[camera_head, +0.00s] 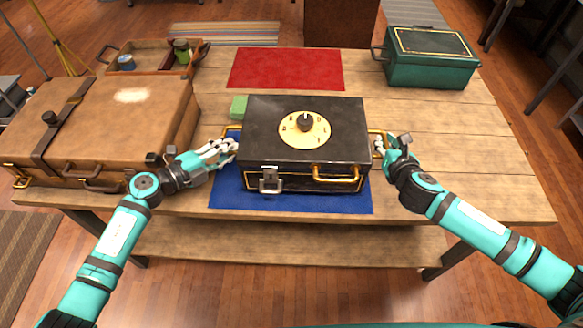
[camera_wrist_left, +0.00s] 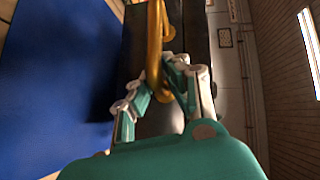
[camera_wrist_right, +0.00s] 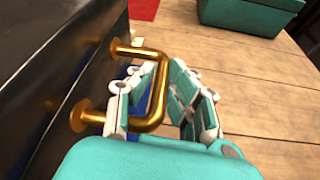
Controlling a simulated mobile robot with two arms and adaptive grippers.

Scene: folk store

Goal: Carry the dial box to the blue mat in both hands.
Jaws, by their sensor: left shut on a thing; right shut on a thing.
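The dial box (camera_head: 345,112) is black with a cream dial on its lid, a front latch and gold handles. It is level over the blue mat (camera_head: 290,203), whose front and left parts show. I cannot tell whether its base touches the mat. My left gripper (camera_head: 232,148) is shut on the box's left gold handle (camera_wrist_left: 154,45). My right gripper (camera_head: 381,148) is at the right side, its fingers around the right gold handle (camera_wrist_right: 160,90). The mat also shows in the left wrist view (camera_wrist_left: 55,75).
A brown suitcase (camera_head: 130,125) stands close on the left, with a wooden tray (camera_head: 150,57) behind it. A green block (camera_head: 239,106) is beside the box's back left corner. A red mat (camera_head: 285,68) and a green metal box (camera_head: 430,65) are behind. The table's right side is clear.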

